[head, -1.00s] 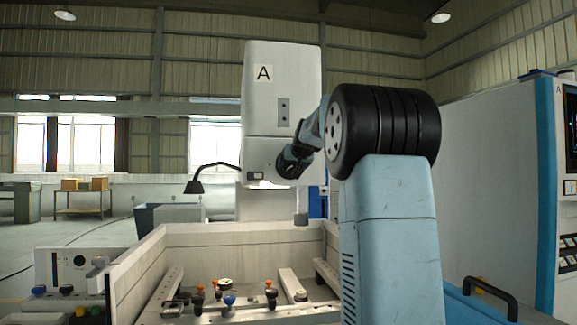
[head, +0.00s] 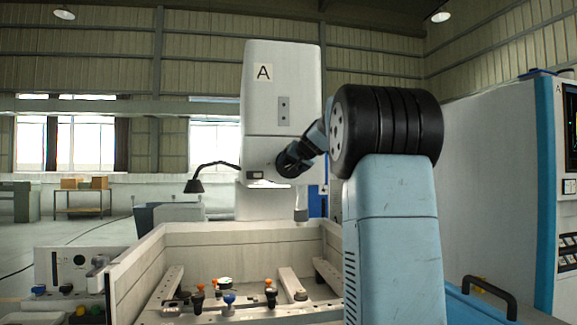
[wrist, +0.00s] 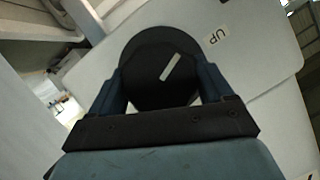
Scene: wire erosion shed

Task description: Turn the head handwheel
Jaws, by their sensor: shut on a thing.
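The head handwheel (wrist: 148,48) is a dark round knob with a pale bar mark (wrist: 171,67) across its face, on the light grey machine head (head: 262,100) marked "A". A small "UP" label (wrist: 217,36) is on the housing beside it. My gripper (wrist: 162,82) has one dark finger on each side of the handwheel and is shut on it. The mark slants up to the right in the wrist view.
Below the head is an open pale tank (head: 235,238) with clamps and coloured knobs inside. A black lamp (head: 195,185) on a bent arm stands left of the head. A tall white and blue cabinet (head: 490,190) is at the right.

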